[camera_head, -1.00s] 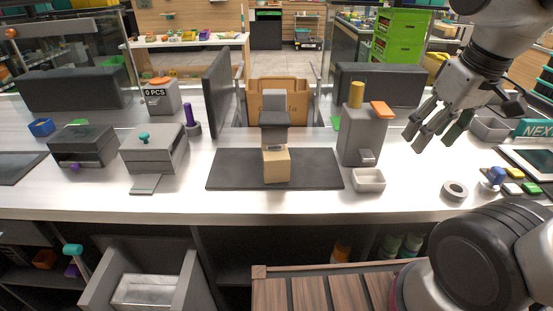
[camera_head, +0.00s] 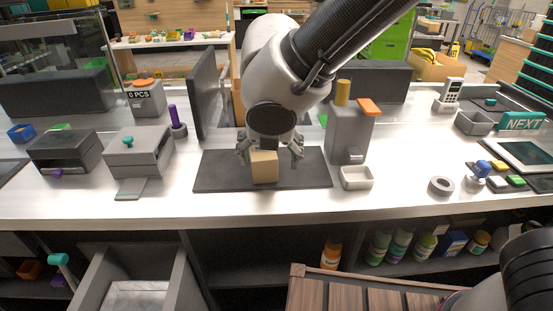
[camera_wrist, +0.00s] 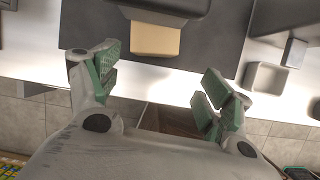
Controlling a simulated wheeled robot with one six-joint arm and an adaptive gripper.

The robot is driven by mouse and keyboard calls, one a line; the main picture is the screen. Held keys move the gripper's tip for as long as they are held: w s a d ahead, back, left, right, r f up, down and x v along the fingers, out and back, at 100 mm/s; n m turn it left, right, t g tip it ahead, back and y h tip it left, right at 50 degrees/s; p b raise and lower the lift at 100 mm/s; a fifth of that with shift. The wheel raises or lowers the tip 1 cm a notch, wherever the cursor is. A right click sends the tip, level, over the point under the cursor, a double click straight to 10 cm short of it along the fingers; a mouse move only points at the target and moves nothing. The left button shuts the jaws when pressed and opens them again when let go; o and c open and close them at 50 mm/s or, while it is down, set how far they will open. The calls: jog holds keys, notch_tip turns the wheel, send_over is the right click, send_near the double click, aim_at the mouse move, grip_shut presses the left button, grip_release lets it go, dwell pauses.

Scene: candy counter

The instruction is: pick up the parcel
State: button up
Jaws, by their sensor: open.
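The parcel (camera_head: 264,166) is a small tan box standing on a dark grey mat (camera_head: 217,172) in the middle of the counter. In the wrist view the parcel (camera_wrist: 155,39) shows at the top centre, ahead of the fingertips. My gripper (camera_head: 269,152) is above and around the parcel's place in the head view, with one finger on each side. In the wrist view my gripper (camera_wrist: 158,78) is open, its green pads wide apart with nothing between them. A dark grey block stands just behind the parcel in the wrist view. My arm hides the area behind the parcel in the head view.
A grey dispenser (camera_head: 348,136) with an orange top and a small white tray (camera_head: 356,178) stand right of the mat. A grey box with a teal knob (camera_head: 139,151) and an upright dark panel (camera_head: 208,95) are on the left. The counter front is clear.

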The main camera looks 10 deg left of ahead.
aim_at(265, 163)
jog(key=w+f, duration=0.1)
jog(key=f, duration=0.1)
jog(key=w+a+f+n, duration=0.1)
jog(key=f, duration=0.1)
jog(key=w+a+f+n, duration=0.1)
jog(key=f, duration=0.2)
jog(key=c, duration=1.4)
jog(key=shift+r, duration=0.25)
jog(key=shift+r, duration=0.25)
jog(key=shift+r, duration=0.3)
jog(key=shift+s+d, duration=0.2)
jog(key=shift+s, duration=0.2)
